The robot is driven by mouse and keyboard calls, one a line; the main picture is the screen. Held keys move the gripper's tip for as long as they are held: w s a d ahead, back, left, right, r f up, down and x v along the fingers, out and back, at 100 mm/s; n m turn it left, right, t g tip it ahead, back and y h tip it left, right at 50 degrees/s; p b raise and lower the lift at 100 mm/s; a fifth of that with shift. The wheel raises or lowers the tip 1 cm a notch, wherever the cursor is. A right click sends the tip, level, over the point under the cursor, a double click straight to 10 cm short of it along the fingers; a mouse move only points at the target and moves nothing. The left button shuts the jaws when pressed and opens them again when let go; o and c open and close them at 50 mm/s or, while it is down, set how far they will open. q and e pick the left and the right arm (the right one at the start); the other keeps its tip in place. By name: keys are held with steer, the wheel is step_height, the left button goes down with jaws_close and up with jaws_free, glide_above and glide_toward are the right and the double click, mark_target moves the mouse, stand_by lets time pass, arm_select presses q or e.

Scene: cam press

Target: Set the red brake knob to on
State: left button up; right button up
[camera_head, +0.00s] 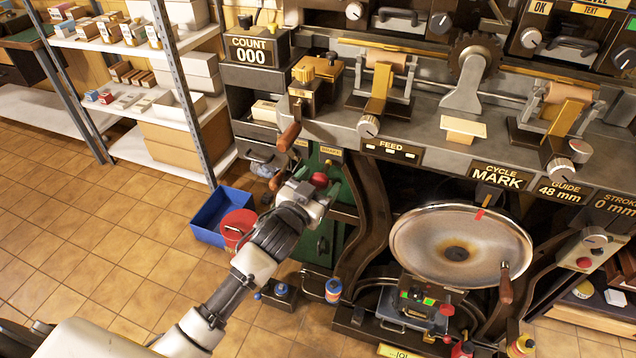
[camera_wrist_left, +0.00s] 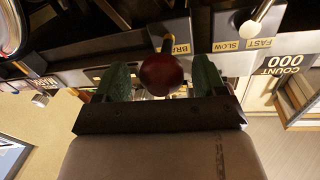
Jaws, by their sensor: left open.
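The red brake knob (camera_head: 319,180) is on the front of the machine, below a small yellow-lettered label. In the left wrist view, the round red knob (camera_wrist_left: 161,74) sits on a short stem under a partly hidden label starting "BR". My left gripper (camera_head: 311,193) is at the knob, its arm coming from the lower left. In the wrist view its two green fingers (camera_wrist_left: 162,82) are open, one on each side of the knob, with gaps showing. Whether the knob is at on or off cannot be read. My right gripper is not in view.
A SLOW/FAST lever with a white knob (camera_wrist_left: 250,30) is beside the brake label. A wooden-handled crank (camera_head: 289,136) hangs just above my left gripper. A large round wheel (camera_head: 455,247) is to the right. A blue bin (camera_head: 207,219) and red bucket (camera_head: 236,224) stand on the floor.

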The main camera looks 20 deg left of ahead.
arm_select(q)
steer(key=s+a, duration=0.2)
steer(key=s, duration=0.8)
steer(key=shift+s+b, duration=0.35)
steer(key=shift+b, duration=0.05)
steer(key=s+a+f+g+y, duration=0.1)
steer(key=s+f+g, duration=0.15)
steer(key=f, duration=0.75)
steer(key=s+a+f+n+g+y, duration=0.1)
steer(key=s+f+g, duration=0.15)
steer(key=f, duration=0.85)
steer(key=s+a+f+g+y, duration=0.1)
steer(key=s+a+f+g, duration=0.15)
steer(key=f, duration=0.75)
steer(key=s+f+g, duration=0.3)
steer(key=s+f, duration=0.3)
steer(key=s, duration=0.4)
steer(key=s+f+g+p, duration=0.1)
steer(key=s+f+g, duration=0.2)
steer(key=s+f, duration=0.4)
steer(key=s+f+g, duration=0.3)
steer(key=s+f, duration=0.4)
steer(key=s, duration=0.7)
steer(key=shift+n+p, duration=0.3)
steer(key=shift+p, duration=0.1)
